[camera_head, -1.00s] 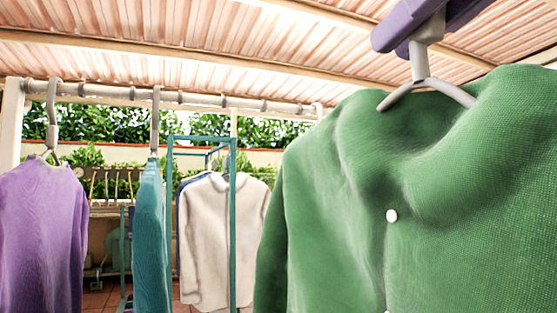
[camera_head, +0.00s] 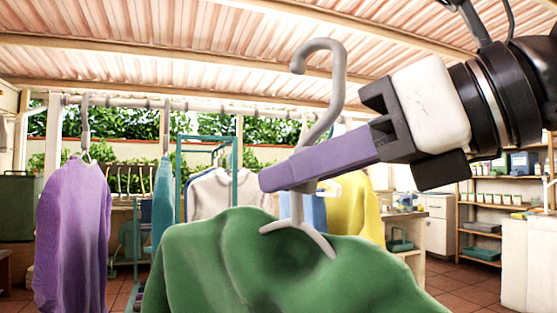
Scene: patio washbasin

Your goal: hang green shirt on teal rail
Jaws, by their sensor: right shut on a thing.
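The green shirt (camera_head: 215,265) hangs from a grey hanger (camera_head: 322,75) close in front of me, with its lower part cut off by the picture's bottom edge. My right gripper (camera_head: 290,182) comes in from the right, with its purple fingers shut on the hanger's neck below the open hook. The hook stands free in the air. The teal rail (camera_head: 180,165) is a teal-framed stand farther back, left of the hanger. A white shirt (camera_head: 225,195) shows at it, partly behind the green shirt. My left gripper is not in view.
A pale overhead bar (camera_head: 125,103) holds a purple shirt (camera_head: 72,235) at left and a teal garment (camera_head: 161,205). A yellow garment (camera_head: 357,210) hangs behind my gripper. Shelves (camera_head: 490,225) and cabinets stand at right. Tiled floor shows at right.

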